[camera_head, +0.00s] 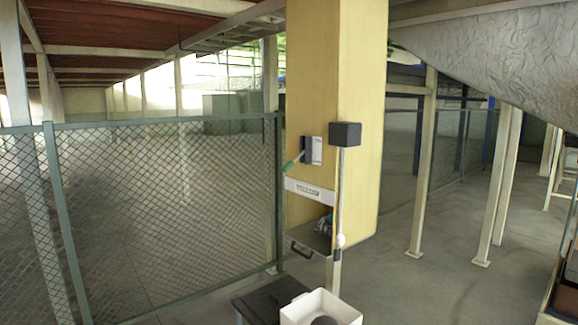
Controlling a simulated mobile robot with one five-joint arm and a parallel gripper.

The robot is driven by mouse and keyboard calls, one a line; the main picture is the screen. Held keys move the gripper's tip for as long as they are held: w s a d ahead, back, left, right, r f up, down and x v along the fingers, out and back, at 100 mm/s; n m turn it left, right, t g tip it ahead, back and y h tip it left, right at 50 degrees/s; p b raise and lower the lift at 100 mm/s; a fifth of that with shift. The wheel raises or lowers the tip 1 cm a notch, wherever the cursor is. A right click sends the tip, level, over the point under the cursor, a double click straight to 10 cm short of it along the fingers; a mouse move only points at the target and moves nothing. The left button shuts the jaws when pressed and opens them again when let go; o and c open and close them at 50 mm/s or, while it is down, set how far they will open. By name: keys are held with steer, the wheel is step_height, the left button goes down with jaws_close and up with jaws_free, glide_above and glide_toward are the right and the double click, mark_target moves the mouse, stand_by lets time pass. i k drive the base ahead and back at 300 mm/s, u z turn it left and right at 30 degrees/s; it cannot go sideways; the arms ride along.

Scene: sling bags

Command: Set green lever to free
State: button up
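The green lever (293,163) sticks out to the left and slightly downward from a dark blue mount (306,150) on a pale plate, fixed to the yellow pillar (312,70). The lever is small in the picture. I see no readable position marks beside it, so I cannot tell which setting it is in. My gripper is not in view, and nothing touches the lever.
Right of the lever, a black box (345,134) tops a thin pale rod with a white ball (340,240). Below are a labelled white panel (310,191) and an open tray (308,238). A white box (332,303) stands at the bottom. Mesh fence (160,200) is left.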

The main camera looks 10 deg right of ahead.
mark_target(287, 166)
steer(key=i, duration=1)
steer(key=u, duration=0.05)
